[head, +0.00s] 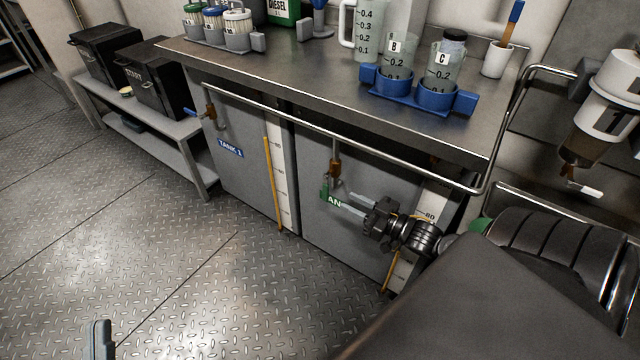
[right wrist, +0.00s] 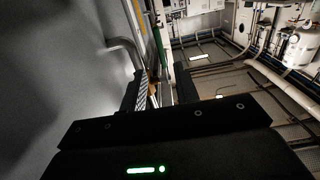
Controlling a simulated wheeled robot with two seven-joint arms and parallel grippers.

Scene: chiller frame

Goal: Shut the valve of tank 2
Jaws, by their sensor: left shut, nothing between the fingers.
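The tank 2 valve (head: 335,168) is a brass fitting on a pipe under the bench, at the front of the right-hand grey tank (head: 325,232). A green label with the letters "AN" (head: 334,202) shows behind my right gripper (head: 350,200), which partly covers it. My right gripper is just below the brass fitting, its fingers apart. In the right wrist view a small brass part (right wrist: 153,92) shows between the fingers; I cannot tell whether they touch it. The valve's handle is hard to make out. My left gripper (head: 100,340) is shut and empty over the floor at the bottom left.
Tank 1 (head: 240,180) stands to the left with its own blue-handled valve (head: 205,112). A steel rail (head: 300,122) runs along the bench front above the valves. A yellow gauge strip (head: 273,185) stands between the tanks. The floor at left is clear.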

